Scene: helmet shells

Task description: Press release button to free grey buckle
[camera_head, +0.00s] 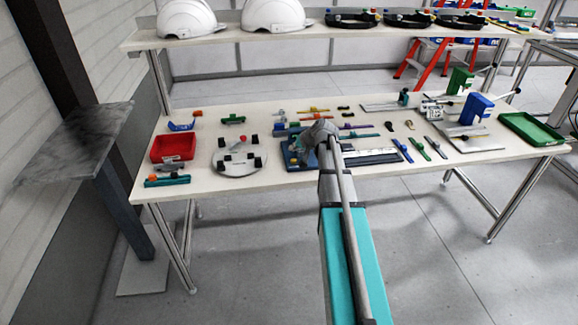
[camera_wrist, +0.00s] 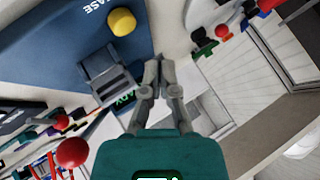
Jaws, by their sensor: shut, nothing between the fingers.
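In the wrist view a dark blue fixture (camera_wrist: 60,45) fills the upper left, with white lettering partly cut off at the top edge. A round yellow button (camera_wrist: 122,21) stands on it near that lettering. The grey buckle (camera_wrist: 105,72) sits at the fixture's edge, below the button in the picture. My gripper (camera_wrist: 158,62) is shut and empty, with its tips just right of the buckle; contact cannot be told. In the head view the blue fixture (camera_head: 291,157) lies on the table, partly hidden by my arm, which also hides the fingertips and button.
On the table (camera_head: 215,190), a red bin (camera_head: 173,148) and a round white plate (camera_head: 238,163) lie left of the fixture. Several small tools lie to the right, with blue clamps (camera_head: 475,108) and a green tray (camera_head: 531,129) beyond. A shelf (camera_head: 230,37) holds white helmet shells (camera_head: 275,15).

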